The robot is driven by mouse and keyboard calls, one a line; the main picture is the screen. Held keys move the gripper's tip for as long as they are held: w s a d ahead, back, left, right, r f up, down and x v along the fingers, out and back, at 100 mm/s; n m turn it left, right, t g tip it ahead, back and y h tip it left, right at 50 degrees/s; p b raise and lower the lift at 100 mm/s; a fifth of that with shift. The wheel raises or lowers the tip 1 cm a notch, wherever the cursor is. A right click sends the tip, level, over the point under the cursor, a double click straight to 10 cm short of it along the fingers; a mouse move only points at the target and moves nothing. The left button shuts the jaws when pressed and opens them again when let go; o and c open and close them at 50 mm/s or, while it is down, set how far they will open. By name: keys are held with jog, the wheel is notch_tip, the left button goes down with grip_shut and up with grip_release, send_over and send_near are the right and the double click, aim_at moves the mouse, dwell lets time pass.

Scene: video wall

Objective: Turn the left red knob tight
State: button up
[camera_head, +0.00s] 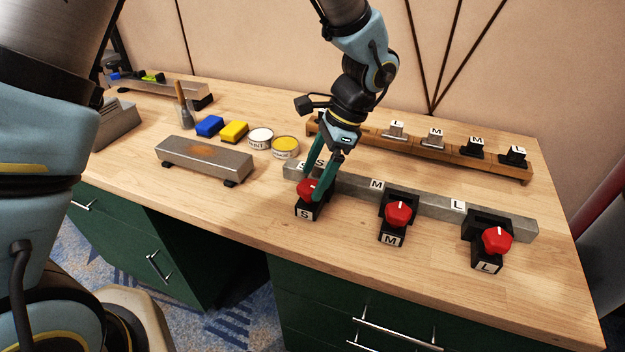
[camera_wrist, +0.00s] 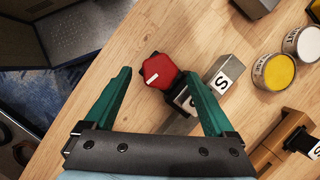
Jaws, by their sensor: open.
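The left red knob (camera_head: 309,188) sits on a black clamp labelled S at the left end of a grey metal bar (camera_head: 345,187). My gripper (camera_head: 318,192) is open and is right at this knob, with its green fingers on either side in the head view. In the wrist view the red knob (camera_wrist: 160,71), with a white mark on its face, lies between the two finger tips and slightly beyond them. I cannot tell whether a finger touches it. The middle red knob (camera_head: 398,213) is on the M clamp and the right red knob (camera_head: 497,240) is on the L clamp.
Behind the bar stands a wooden rack (camera_head: 420,153) with several labelled blocks. To the left are a yellow tin (camera_head: 285,147), a white tin (camera_head: 261,138), a yellow block (camera_head: 234,131), a blue block (camera_head: 209,126) and a rusty metal block (camera_head: 204,159). The tabletop in front is clear.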

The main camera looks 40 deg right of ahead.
jog(key=b+v, duration=0.1)
jog(key=v, duration=0.8)
jog(key=w+a+n+g+h, duration=0.1)
jog(key=w+a+n+g, duration=0.1)
jog(key=w+a+n, duration=0.6)
jog(key=w+a+f+n+t+h, duration=0.1)
jog(key=w+a+n, duration=0.2)
jog(key=a, duration=1.3)
jog(key=w+a+f+n+h, duration=0.1)
jog(key=w+a+n+h, duration=0.1)
jog(key=a+n, duration=0.8)
jog(key=w+a, duration=0.1)
jog(key=a, duration=0.5)
jog(key=shift+f+n+t, duration=0.25)
jog(key=shift+n+t, duration=0.05)
jog(key=shift+t, duration=0.1)
